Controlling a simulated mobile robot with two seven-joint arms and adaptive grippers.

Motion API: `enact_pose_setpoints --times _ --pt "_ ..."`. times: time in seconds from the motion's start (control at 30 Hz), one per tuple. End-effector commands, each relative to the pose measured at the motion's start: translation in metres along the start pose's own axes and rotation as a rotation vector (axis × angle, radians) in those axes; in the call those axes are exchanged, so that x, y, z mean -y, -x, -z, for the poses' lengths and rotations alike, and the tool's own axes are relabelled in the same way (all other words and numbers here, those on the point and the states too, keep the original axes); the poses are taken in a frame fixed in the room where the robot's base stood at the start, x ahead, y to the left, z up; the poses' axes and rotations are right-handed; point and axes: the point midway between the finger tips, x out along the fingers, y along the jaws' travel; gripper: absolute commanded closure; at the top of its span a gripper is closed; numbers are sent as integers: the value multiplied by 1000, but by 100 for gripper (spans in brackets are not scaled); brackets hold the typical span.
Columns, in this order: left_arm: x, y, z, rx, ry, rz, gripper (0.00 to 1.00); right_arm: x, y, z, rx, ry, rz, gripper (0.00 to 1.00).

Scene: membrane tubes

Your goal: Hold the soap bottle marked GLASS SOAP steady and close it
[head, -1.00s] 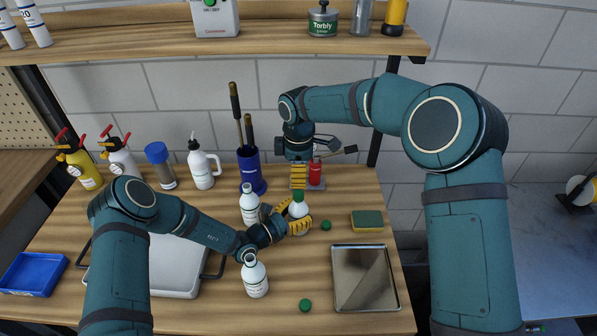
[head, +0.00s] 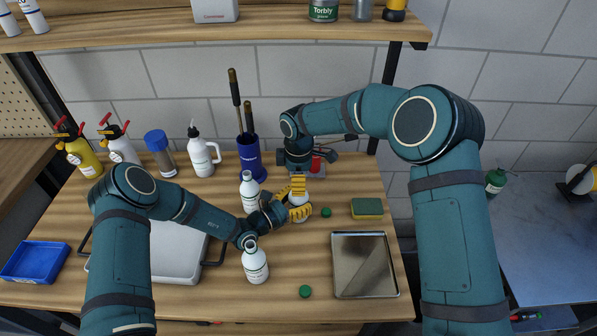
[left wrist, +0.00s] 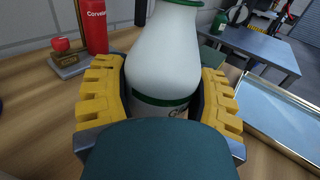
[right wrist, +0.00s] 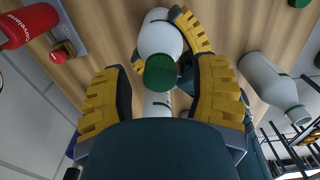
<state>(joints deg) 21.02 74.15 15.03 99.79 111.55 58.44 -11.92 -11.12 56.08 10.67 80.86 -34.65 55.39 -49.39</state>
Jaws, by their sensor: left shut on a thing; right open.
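My left gripper (head: 299,212) is shut around the body of a white soap bottle (left wrist: 165,55), which stands on the table.
Two more white bottles (head: 250,192) (head: 256,263) stand left of the held one. Loose green caps (head: 326,212) (head: 305,291) lie to the right, near a sponge (head: 367,208) and metal tray (head: 364,265). A red container (head: 316,163) stands behind.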

Motion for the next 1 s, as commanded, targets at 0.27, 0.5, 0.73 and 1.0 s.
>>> enact_pose_setpoints --times 0.27,0.5,0.73,1.0 --pt "0 0 0 1 0 0 100 0 -3 0 0 -1 0 40" --pt "0 0 0 1 0 0 100 0 -3 0 0 -1 0 94" --pt "0 0 0 1 0 0 100 0 -3 0 0 -1 0 100" --pt "0 0 0 1 0 0 100 0 -3 0 2 -141 0 100"
